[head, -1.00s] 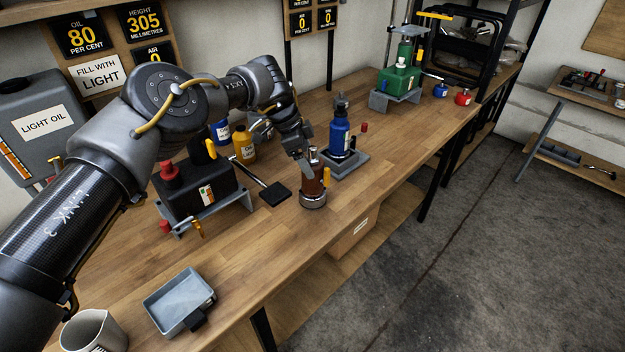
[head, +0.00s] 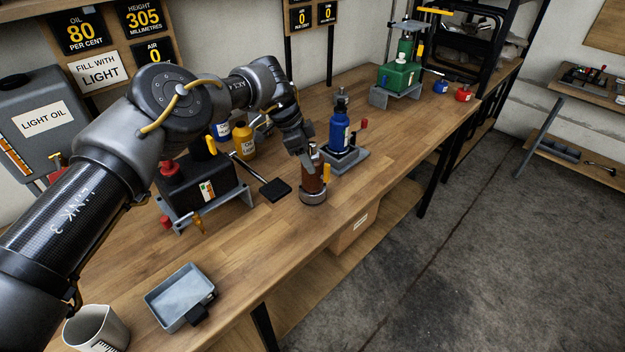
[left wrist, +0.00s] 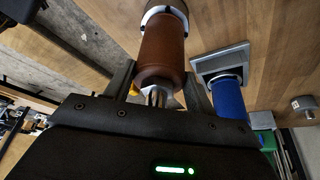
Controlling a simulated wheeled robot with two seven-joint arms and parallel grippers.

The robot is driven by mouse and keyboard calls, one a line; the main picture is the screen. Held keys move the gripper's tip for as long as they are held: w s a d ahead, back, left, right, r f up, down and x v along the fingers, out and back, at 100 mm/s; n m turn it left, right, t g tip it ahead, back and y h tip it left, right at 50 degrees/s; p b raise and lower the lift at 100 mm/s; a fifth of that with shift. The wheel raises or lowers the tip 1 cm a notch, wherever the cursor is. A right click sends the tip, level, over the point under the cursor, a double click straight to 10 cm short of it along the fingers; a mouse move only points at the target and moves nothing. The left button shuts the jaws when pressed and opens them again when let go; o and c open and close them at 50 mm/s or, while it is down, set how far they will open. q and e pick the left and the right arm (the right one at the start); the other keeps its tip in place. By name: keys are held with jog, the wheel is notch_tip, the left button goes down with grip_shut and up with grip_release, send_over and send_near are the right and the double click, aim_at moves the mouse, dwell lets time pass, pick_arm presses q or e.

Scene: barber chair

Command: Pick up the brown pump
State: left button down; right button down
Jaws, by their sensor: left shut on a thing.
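The brown pump (head: 313,185) stands upright near the front edge of the workbench, its foot in a grey ring-shaped base. My left gripper (head: 309,160) is at the top of the pump and shut on it. In the left wrist view, the brown pump (left wrist: 162,50) lies between the two fingers of my left gripper (left wrist: 160,90), with its metal rod toward the palm. The gripper hides part of the pump's top in the head view. My right gripper is not in view.
A blue pump (head: 339,130) on a grey plate stands close behind and right. A black unit (head: 197,187) on a grey stand is to the left. A grey tray (head: 180,297) and white jug (head: 95,330) are at the front left. A green unit (head: 398,78) stands farther back.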

pick_arm(q)
jog(key=shift+w+r, duration=0.1)
jog(key=shift+r, duration=0.05)
jog(key=shift+r, duration=0.35)
notch_tip(320, 180, up, 8)
jog(key=shift+f+b, duration=0.1)
jog(key=shift+b, duration=1)
jog(key=shift+r, duration=0.8)
jog(key=shift+f, duration=0.1)
